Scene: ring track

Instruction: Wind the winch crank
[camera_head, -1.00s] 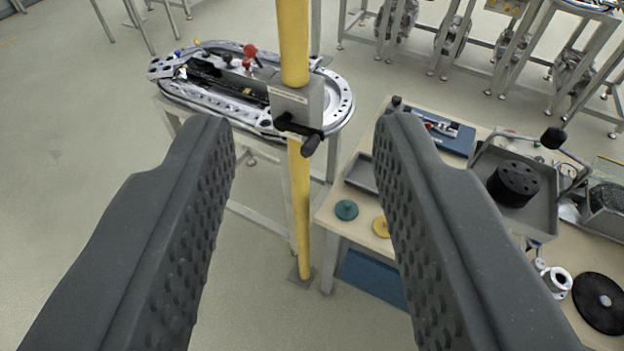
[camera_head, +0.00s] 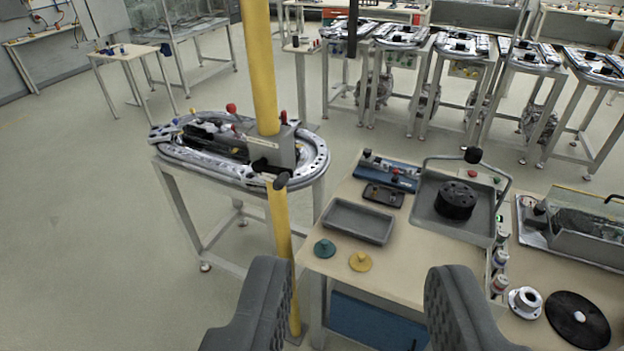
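The winch is a grey box (camera_head: 279,150) fixed on a yellow post (camera_head: 259,60). Its dark crank (camera_head: 265,167) is on the front face, with a black handle knob (camera_head: 281,181) pointing toward me and low on the box. My gripper (camera_head: 362,285) is open and empty, its two dark padded fingers wide apart at the bottom of the view. It is nearer to me than the winch and lower in the picture, to the right of the post. Nothing is touching the crank.
A ring track on a stand (camera_head: 240,177) is behind the post. A workbench (camera_head: 330,268) to the right holds a grey tray (camera_head: 358,222), a teal disc (camera_head: 324,248), a yellow disc (camera_head: 360,262) and a black cylinder (camera_head: 455,200). More ring tracks line the back. Open floor lies left.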

